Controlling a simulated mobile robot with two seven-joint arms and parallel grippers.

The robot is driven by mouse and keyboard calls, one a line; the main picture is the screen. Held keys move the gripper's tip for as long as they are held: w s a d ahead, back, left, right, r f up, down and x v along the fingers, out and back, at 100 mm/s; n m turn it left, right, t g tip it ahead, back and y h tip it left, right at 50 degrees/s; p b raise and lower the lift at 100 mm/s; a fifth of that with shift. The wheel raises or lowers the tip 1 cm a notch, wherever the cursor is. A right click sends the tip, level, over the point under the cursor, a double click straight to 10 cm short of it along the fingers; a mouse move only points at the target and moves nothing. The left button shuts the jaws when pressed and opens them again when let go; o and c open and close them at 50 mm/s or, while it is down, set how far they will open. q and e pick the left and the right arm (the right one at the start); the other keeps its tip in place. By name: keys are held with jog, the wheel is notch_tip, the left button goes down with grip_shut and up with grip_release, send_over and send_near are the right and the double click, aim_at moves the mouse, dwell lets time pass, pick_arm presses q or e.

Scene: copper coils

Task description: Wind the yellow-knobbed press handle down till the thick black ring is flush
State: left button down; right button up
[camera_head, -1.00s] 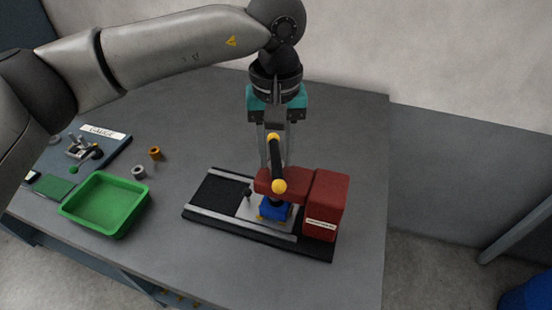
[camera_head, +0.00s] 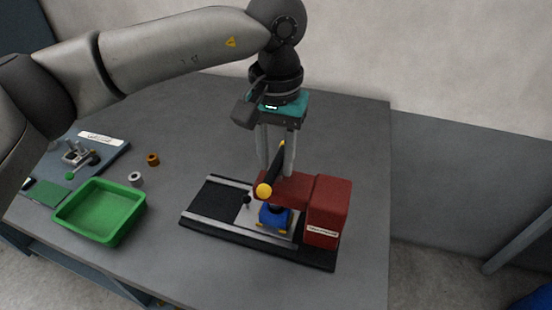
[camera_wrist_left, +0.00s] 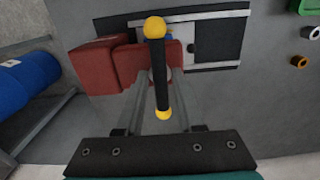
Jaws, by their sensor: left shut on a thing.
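The red press (camera_head: 327,205) stands on the table. Its black handle bar (camera_head: 274,168) has a yellow knob at each end; the near knob (camera_head: 264,190) points front-left. My left gripper (camera_head: 275,174) reaches down from above, its two fingers shut on the handle, one on each side of the bar. In the left wrist view the bar (camera_wrist_left: 160,62) runs between the fingers (camera_wrist_left: 163,78). A blue block (camera_head: 274,218) sits under the press head. A dark part (camera_head: 276,207) shows just above it; I cannot make out the black ring's seating. My right gripper is out of view.
The press stands on a black base with light rails (camera_head: 215,225). A green tray (camera_head: 101,211), a grey ring (camera_head: 136,179), a copper-coloured ring (camera_head: 153,159) and a gauge board (camera_head: 112,152) lie to the left. The table's right side is clear.

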pick_arm(q)
jog(key=shift+f+m, duration=0.1)
jog(key=shift+m, duration=0.8)
jog(key=m+b, duration=0.1)
jog(key=m, duration=0.3)
jog(key=shift+a+f, duration=0.1)
jog(key=shift+f, duration=0.05)
jog(key=c, duration=0.8)
grip_release()
jog(key=shift+a, duration=0.1)
